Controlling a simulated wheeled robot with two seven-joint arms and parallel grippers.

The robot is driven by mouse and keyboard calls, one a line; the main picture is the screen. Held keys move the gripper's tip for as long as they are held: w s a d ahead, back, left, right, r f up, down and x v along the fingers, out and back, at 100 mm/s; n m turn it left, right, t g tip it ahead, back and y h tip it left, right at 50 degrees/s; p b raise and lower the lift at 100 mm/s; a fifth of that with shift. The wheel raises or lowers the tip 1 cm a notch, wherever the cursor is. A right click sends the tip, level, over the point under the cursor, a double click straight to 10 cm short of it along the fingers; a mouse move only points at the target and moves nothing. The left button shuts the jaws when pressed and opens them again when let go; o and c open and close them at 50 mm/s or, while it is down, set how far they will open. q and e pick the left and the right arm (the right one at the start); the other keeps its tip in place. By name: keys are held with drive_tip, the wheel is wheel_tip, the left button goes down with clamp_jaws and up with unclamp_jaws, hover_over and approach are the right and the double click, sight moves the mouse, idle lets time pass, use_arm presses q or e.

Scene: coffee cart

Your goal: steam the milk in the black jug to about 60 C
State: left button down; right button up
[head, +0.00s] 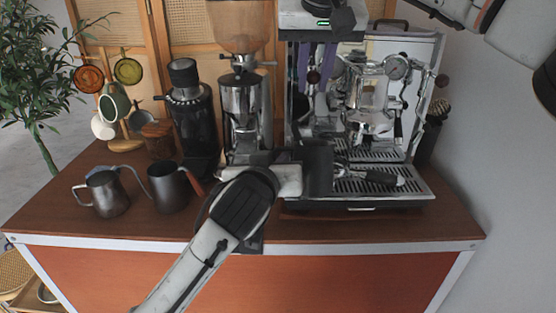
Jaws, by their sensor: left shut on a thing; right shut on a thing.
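The black jug (319,168) is upright at the left front of the silver espresso machine (423,80), by its drip tray (345,187). My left gripper (300,178) is shut on it from the left. The jug's inside and any milk are not visible, and I cannot tell whether a steam wand tip is in it. My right gripper (316,72) hangs down over the machine's upper left, its purple fingers shut on a dark round knob (313,77). No temperature can be read.
A portafilter (380,178) lies on the drip tray. Two grinders (190,125) (245,100) stand left of the machine. A steel jug (107,194) and a dark gooseneck kettle (166,188) stand at the counter's left, near a mug tree (128,125). The front right counter is clear.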

drive_tip(key=shift+r, duration=0.2)
drive_tip(key=shift+w+r, duration=0.3)
drive_tip(key=shift+r, duration=0.6)
drive_tip(key=shift+w+r, duration=0.25)
drive_tip(key=shift+r, duration=0.6)
drive_tip(key=shift+s+a+f, duration=0.15)
drive_tip(key=shift+a+f, duration=0.05)
drive_tip(key=shift+f, duration=0.05)
idle(5.8)
